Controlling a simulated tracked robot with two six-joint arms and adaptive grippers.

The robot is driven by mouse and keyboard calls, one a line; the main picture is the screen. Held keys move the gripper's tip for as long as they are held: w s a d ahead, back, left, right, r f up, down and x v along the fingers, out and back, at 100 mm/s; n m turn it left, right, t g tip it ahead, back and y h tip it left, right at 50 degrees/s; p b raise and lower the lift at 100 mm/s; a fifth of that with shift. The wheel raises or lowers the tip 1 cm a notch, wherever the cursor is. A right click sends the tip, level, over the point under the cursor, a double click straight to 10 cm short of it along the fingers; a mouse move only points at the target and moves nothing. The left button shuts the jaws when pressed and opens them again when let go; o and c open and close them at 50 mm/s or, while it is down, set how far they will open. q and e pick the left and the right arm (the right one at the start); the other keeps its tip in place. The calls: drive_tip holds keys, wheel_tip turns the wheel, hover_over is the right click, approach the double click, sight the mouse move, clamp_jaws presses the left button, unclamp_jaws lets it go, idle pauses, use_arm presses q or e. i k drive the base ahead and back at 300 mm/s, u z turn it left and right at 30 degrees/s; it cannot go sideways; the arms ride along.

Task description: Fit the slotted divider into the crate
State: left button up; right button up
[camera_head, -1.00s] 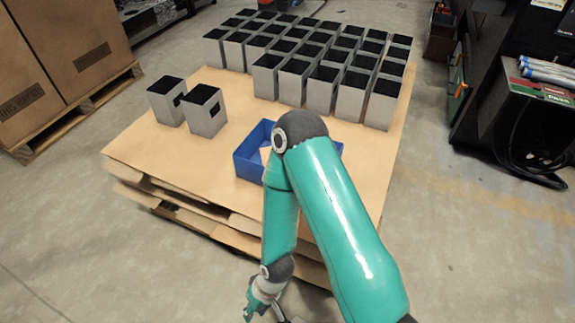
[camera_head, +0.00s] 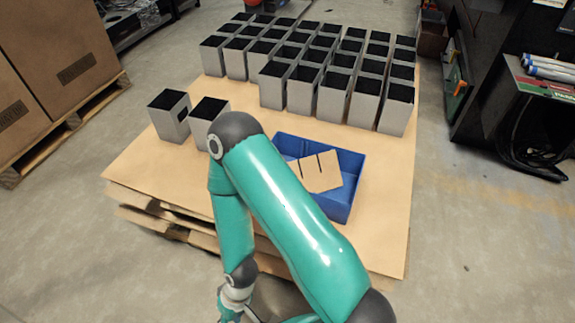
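The blue crate (camera_head: 345,208) sits on the cardboard-topped pallet, right of the middle. The slotted divider (camera_head: 322,178) is a tan flat piece with two dark slots in its upper edge. It shows inside the crate's outline, turned askew to the walls; I cannot tell whether it rests on the floor or leans. My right arm crosses in front of the crate's left part and hides it. My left gripper is not in view.
Two grey open-topped boxes (camera_head: 170,124) stand left of the crate on the pallet top (camera_head: 128,165). Several rows of similar boxes (camera_head: 332,101) fill the far side. The pallet's right front strip is bare. A black shelf unit (camera_head: 484,95) stands at the right.

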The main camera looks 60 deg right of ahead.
sight(337, 204)
drive_tip(key=u, duration=0.2)
drive_tip(key=i, duration=0.75)
drive_tip(key=z, duration=1.6)
drive_tip(key=i, duration=0.25)
drive_tip(key=z, duration=2.25)
